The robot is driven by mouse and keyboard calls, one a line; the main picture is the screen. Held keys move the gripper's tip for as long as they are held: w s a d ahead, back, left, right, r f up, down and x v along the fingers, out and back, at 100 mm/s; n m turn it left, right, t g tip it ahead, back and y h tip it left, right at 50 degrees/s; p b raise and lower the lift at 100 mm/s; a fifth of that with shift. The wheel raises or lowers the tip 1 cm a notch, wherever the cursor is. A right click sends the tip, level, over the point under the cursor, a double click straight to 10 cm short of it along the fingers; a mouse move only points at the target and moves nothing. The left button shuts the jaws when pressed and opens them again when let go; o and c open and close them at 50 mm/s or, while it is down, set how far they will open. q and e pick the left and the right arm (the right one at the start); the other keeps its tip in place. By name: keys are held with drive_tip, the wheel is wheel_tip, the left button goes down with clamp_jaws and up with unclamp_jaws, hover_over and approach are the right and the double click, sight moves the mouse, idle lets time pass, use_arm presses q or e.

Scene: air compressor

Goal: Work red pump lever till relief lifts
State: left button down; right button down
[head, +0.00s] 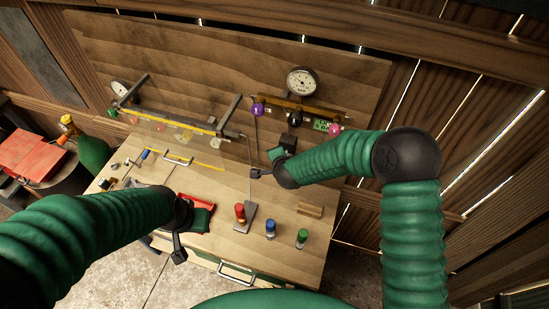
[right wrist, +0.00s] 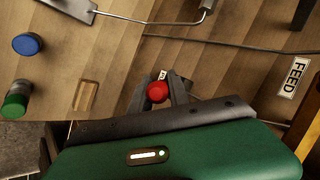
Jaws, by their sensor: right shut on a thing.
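A red ball knob (right wrist: 158,92), the grip end of the red pump lever, sits between the fingers of my right gripper (right wrist: 159,91) in the right wrist view. The gripper is shut on it. The rest of the lever is hidden below the knob. In the head view the right gripper (head: 256,173) is over the back middle of the bench, and the knob cannot be made out there. My left gripper (head: 178,250) hangs near the bench's front left, by a red tray (head: 195,199). Its jaws are too small and dark to read. A round gauge (head: 302,82) stands on the back board.
Purple (head: 258,109), black (head: 295,116) and pink (head: 335,130) knobs line the board. A FEED label (right wrist: 293,77) shows at the wrist.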

drive_tip(key=shift+w+d+r, duration=0.3)
drive_tip(key=shift+w, duration=0.05)
drive_tip(key=c, duration=1.5)
unclamp_jaws()
drive_tip(key=shift+o, duration=1.2)
drive_tip(key=shift+f, duration=0.1)
drive_tip(key=shift+d+f, duration=0.15)
drive_tip(key=shift+d, duration=0.05)
use_arm(q)
drive_tip(key=shift+d+f+b, duration=0.4)
drive_tip(key=shift+b, duration=0.15)
use_arm(e)
drive_tip(key=v, duration=1.6)
drive_tip(key=shift+s+d+r, duration=0.2)
drive_tip(key=shift+s+r, duration=0.05)
drive_tip(key=shift+s, duration=0.05)
use_arm(q)
drive_tip(key=shift+w+a+f, duration=0.1)
drive_tip(key=shift+w+a, duration=0.05)
use_arm(e)
drive_tip(key=shift+w+a+f, duration=0.1)
